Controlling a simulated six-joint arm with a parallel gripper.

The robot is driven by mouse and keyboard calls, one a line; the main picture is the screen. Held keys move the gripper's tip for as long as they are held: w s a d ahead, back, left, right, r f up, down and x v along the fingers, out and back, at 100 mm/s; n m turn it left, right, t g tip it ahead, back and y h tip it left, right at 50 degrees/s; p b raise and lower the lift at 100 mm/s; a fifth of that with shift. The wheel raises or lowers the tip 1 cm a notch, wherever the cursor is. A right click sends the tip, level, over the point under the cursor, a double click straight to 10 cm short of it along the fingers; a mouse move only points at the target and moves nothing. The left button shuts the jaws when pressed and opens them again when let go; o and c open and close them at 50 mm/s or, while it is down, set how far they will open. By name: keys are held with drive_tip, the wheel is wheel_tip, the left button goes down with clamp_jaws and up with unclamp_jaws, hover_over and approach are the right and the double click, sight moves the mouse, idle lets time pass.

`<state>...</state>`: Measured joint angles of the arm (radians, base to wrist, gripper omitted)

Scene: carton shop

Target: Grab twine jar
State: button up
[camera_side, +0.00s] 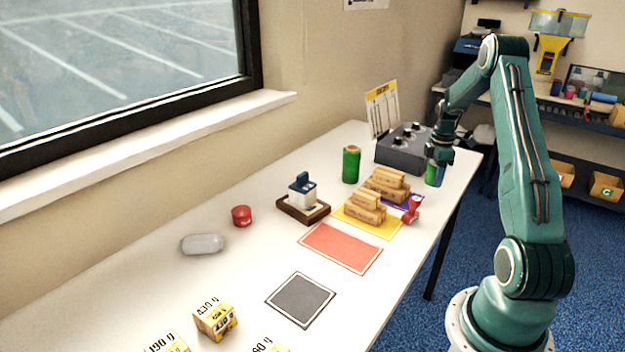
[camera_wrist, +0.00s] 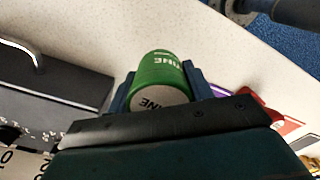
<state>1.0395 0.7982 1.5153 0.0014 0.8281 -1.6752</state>
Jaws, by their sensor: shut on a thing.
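The twine jar (camera_wrist: 160,72) is a green cylinder with a pale lid and white lettering that reads in part "INE". In the wrist view it sits between the two blue fingers of my gripper (camera_wrist: 157,88), which is shut on it. In the side view my gripper (camera_side: 438,160) is at the far right end of the table, and the green jar (camera_side: 432,174) shows partly below it. I cannot tell whether the jar touches the table. Another green cylinder (camera_side: 351,165) stands upright to the left, in front of the grey box.
A grey box with knobs (camera_side: 405,147) stands close left of my gripper. Wooden block stacks (camera_side: 366,207) sit on coloured mats, with a red object (camera_side: 412,210) near the edge. A blue and white item on a brown tray (camera_side: 303,206) stands left. The red mat (camera_side: 340,247) is bare.

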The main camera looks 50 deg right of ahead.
wheel_tip(320, 180, up, 17)
idle(0.4)
idle(0.5)
